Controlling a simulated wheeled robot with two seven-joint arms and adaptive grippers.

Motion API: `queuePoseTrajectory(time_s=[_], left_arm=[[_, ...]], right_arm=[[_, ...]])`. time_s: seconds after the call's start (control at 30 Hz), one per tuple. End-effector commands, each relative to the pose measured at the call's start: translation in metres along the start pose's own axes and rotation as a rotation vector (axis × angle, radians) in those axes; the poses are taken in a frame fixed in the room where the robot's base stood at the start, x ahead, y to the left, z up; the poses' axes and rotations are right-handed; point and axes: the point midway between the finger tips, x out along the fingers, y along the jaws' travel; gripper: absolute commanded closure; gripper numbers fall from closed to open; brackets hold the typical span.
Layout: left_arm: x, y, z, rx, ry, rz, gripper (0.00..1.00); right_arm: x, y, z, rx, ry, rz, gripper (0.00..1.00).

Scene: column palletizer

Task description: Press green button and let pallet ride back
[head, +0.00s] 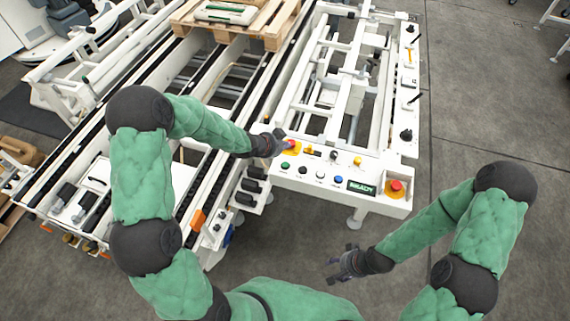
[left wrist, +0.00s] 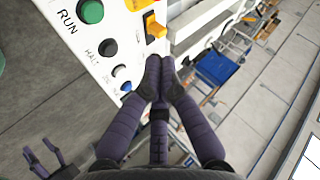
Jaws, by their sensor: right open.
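The green button (head: 285,165) sits at the left end of the white control panel (head: 313,186). In the left wrist view the green button (left wrist: 90,11) is beside the word RUN. My left gripper (head: 279,137) is over the panel's back left corner, close to a red knob on a yellow base, apart from the green button. In the left wrist view its fingertips (left wrist: 160,68) are together with nothing between them. My right gripper (head: 342,264) is open and empty, low over the floor in front of the panel. A wooden pallet (head: 270,32) lies on the conveyor at the top.
Black, white and blue buttons, a lit READY display (head: 362,187) and a red emergency stop (head: 396,187) line the panel. A yellow switch (left wrist: 155,28) is near the left fingertips. Conveyor rails lie under my left arm. The floor right of the panel is clear.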

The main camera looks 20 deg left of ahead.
Motion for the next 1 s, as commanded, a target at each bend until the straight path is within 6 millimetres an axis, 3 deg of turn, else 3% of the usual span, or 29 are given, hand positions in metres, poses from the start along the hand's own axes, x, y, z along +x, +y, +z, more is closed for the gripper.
queuePoseTrajectory(time_s=[0.27,0.8,1.0], left_arm=[[0.010,0.008,0.007,-0.002,0.000,0.001,1.00],[0.055,0.040,0.040,-0.003,-0.001,0.000,1.00],[0.062,0.045,0.045,-0.002,0.000,0.000,1.00]], right_arm=[[0.011,0.004,0.000,0.000,0.000,0.000,0.46],[0.059,0.021,-0.002,0.000,0.000,0.000,0.46],[0.067,0.024,-0.003,0.000,0.000,0.000,0.46]])
